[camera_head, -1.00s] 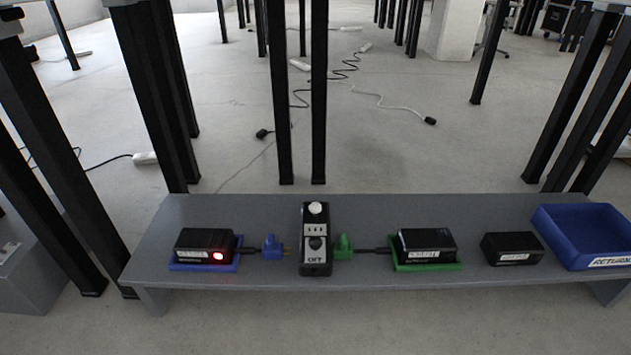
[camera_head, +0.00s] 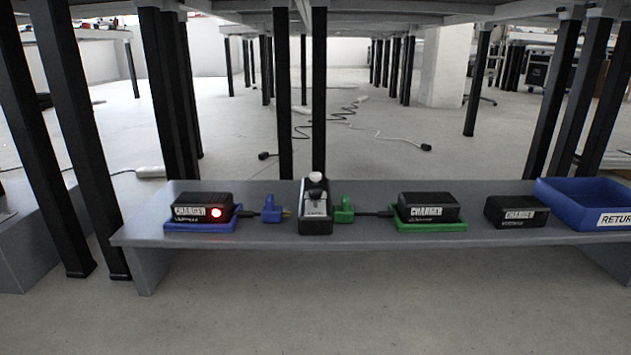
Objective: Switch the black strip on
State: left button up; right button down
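The black strip (camera_head: 318,222) stands on the low grey bench, with a round white knob (camera_head: 316,176) at its far end and a pale label too foreshortened to read. A blue plug (camera_head: 271,211) with brass prongs lies just left of the strip, apart from it. A green plug (camera_head: 344,212) sits at the strip's right side; I cannot tell whether it is plugged in. A black charger (camera_head: 190,213) on a blue tray at left has a lit red lamp. Another charger (camera_head: 425,213) on a green tray at right shows no lamp. Neither gripper is in view.
The grey bench (camera_head: 300,241) has clear floor in front. A small black box (camera_head: 517,213) and a blue return bin (camera_head: 565,212) stand at its right end. Black table legs (camera_head: 283,95) rise behind, with a tabletop (camera_head: 400,12) overhead. Cables lie on the floor behind.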

aim_at(316, 192)
jog(key=i+l+z, duration=0.45)
jog(key=i+l, duration=0.25)
